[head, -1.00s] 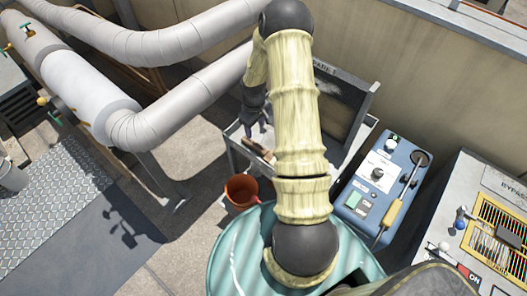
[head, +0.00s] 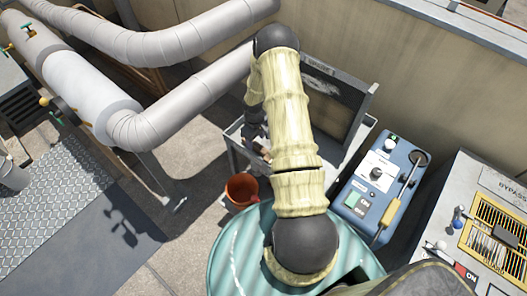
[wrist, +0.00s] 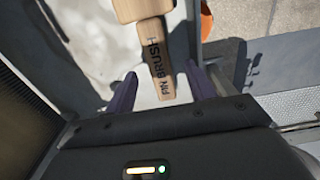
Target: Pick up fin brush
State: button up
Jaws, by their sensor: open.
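The fin brush (wrist: 155,52) has a pale wooden handle with "FIN BRUSH" printed on it. In the wrist view its handle lies between the two purple fingers of my gripper (wrist: 162,76), with a gap on each side. The gripper is open and not closed on it. The brush's wider wooden end is at the top edge of the wrist view; bristles cannot be made out. In the head view a small part of the brush (head: 265,154) shows on a grey cart (head: 232,160), mostly hidden by my arm and gripper.
An orange-brown bucket (head: 241,188) stands beside the cart. A dark-faced panel (head: 330,100) rises at the cart's back. A blue control box (head: 380,180) is to the right, a green round drum top (head: 235,250) in front. Large pipes (head: 180,100) run at the left.

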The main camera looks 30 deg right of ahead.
aim_at(256, 145)
jog(key=shift+w+d+f+p, duration=0.1)
jog(key=shift+f+p, duration=0.35)
jog(key=shift+f, duration=1.6)
jog(key=shift+c, duration=0.2)
jog(key=c, duration=1)
